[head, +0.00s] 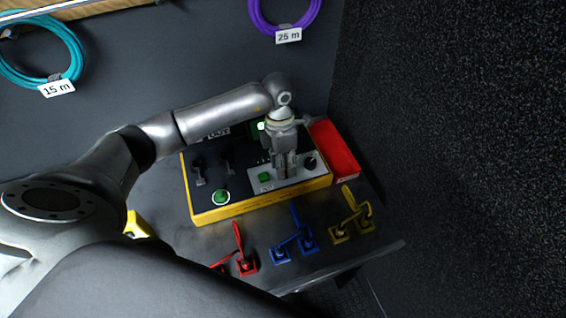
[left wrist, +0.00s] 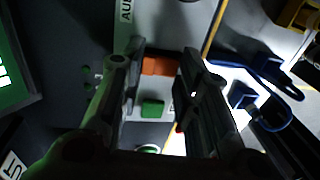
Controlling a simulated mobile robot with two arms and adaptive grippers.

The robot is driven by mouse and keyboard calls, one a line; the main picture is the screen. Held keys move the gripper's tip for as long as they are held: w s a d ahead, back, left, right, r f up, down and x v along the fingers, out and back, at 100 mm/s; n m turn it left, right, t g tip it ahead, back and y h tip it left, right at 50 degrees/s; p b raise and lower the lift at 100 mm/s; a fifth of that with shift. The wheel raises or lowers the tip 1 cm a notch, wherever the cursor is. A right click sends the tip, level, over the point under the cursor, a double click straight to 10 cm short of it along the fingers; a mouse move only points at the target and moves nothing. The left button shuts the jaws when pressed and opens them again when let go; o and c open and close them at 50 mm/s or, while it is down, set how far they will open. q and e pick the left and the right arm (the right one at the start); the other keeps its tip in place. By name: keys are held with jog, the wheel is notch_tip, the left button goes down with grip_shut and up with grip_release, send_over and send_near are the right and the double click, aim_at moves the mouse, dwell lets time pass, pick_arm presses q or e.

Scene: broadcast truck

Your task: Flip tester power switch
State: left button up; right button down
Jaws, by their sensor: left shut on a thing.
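The tester (head: 225,211) is a dark-topped box with a yellow edge, standing on the bench. My left gripper (head: 285,172) points down at the light panel on its right part. In the left wrist view an orange-red switch (left wrist: 160,66) sits between the fingertips of my left gripper (left wrist: 163,55), which is shut on it. The gripper hides this switch in the head view. A green button (head: 264,177) lies just left of the fingers; it also shows in the left wrist view (left wrist: 152,108). A black knob (head: 310,162) is to their right. My right gripper is out of view.
A red tray (head: 335,150) stands right of the tester. Red (head: 246,262), blue (head: 296,243) and yellow (head: 352,222) cabled connectors lie along the bench front. A dark textured wall (head: 450,130) closes the right side. Teal (head: 75,60) and purple (head: 262,20) cable coils hang behind.

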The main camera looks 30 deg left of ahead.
pick_arm(q)
jog(key=shift+s+d+f+t+y+b, duration=0.1)
jog(key=shift+d+t+y+b, duration=0.05)
jog(key=shift+t+y+b, duration=0.35)
jog(key=shift+s+d+f+t+y+b, duration=0.1)
jog(key=shift+t+y+b, duration=0.2)
jog(key=shift+y+b, duration=0.3)
jog(key=shift+d+r+t+b, duration=0.1)
jog(key=shift+r+t+b, duration=0.05)
jog(key=shift+t+b, duration=0.3)
jog(key=shift+s, duration=0.1)
jog(key=o, duration=1)
jog(key=r, duration=0.4)
jog(key=s+d+r, duration=0.1)
jog(key=r, duration=0.7)
jog(key=shift+s+d, duration=0.2)
jog(key=shift+d, duration=0.05)
